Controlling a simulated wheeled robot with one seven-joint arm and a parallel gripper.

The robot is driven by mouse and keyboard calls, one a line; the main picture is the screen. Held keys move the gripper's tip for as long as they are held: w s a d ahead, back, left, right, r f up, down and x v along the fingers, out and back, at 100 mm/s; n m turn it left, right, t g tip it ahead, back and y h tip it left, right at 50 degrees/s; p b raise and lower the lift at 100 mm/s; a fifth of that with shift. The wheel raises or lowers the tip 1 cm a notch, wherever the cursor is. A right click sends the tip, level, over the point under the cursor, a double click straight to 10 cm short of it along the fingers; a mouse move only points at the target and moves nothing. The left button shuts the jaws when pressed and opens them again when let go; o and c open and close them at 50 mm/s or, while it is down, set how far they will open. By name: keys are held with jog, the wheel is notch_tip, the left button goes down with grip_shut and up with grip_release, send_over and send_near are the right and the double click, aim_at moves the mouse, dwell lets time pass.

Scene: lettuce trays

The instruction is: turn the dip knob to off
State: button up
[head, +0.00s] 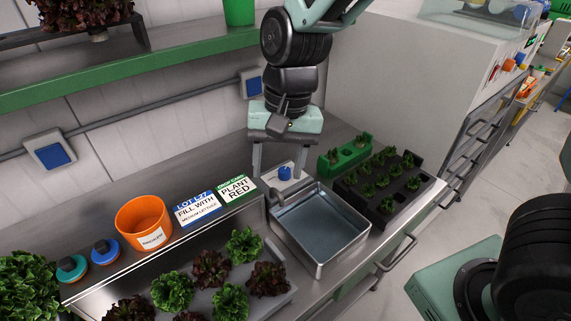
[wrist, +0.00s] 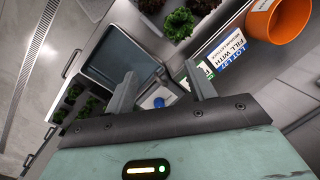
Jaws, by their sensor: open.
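The dip knob (head: 285,173) is a small blue knob on a pale plate at the back edge of the metal dip basin (head: 343,258). In the wrist view the blue knob (wrist: 159,102) lies between and beyond my fingers. My gripper (head: 279,170) points down over the knob, its two fingers apart on either side of it. In the wrist view my gripper (wrist: 160,85) is open and empty. I cannot tell whether a finger touches the knob. The knob's pointer and the plate's marks are too small to read.
A black seedling tray (head: 421,187) and a green holder (head: 331,172) stand right of the knob. Sign cards (head: 197,208) and an orange pot (head: 143,222) stand left. Lettuces fill a grey tray (head: 279,300) in front. A green shelf (head: 150,60) runs along the wall.

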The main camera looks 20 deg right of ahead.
aim_at(285, 170)
jog(key=w+d+m+h+p, duration=0.1)
jog(key=w+d+m, duration=0.25)
jog(key=w, duration=0.25)
jog(key=w+d+f+m+t+p, duration=0.1)
jog(key=w+d+m, duration=0.1)
jog(key=w+m, duration=0.25)
jog(key=w+d+m+h, duration=0.1)
jog(key=w+d+m, duration=0.2)
jog(key=w, duration=0.3)
jog(key=f+p, duration=0.1)
jog(key=f, duration=0.4)
jog(key=w+f+p, duration=0.1)
jog(key=f+p, duration=0.1)
jog(key=f, duration=0.4)
jog(key=a+f+p, duration=0.1)
jog(key=f, duration=0.5)
jog(key=shift+w+f, duration=0.15)
jog(key=c, duration=1)
